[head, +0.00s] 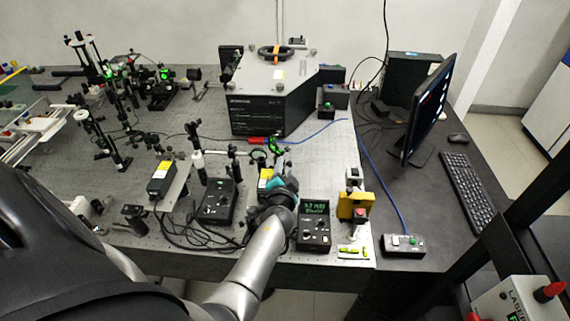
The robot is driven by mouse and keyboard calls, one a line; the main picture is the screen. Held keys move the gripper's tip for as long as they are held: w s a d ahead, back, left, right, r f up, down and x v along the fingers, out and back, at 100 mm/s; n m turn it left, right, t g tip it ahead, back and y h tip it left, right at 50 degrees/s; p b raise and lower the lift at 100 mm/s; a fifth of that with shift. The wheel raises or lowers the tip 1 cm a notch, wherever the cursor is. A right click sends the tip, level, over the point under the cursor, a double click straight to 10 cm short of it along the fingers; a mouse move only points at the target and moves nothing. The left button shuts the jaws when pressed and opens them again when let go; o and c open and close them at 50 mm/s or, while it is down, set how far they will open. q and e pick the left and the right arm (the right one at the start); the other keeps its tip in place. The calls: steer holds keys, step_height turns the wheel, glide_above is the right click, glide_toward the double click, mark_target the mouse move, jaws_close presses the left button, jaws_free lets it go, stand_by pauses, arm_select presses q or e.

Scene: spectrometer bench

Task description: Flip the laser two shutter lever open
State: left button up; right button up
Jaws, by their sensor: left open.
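My left gripper (284,188) is over the front middle of the optical bench, its arm coming up from the bottom edge. It points away from me; its jaws are small, partly hidden by my wrist, and hold nothing that I can make out. Just left of it stands a small laser-like box with a yellow label (265,176), partly covered by the gripper. A similar dark box with a yellow label (160,178) stands farther left. I cannot make out a shutter lever or its position; it may be hidden or too small. My right gripper is not in view.
A control box (217,201) and a lit display box (314,226) flank my forearm. A yellow block with a red button (354,206) stands to the right. The large spectrometer (262,105) is behind. Cables lie at the front; a monitor (428,110) stands right.

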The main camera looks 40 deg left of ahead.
arm_select(q)
steer(key=shift+d, duration=0.1)
jaws_close()
stand_by(0.3)
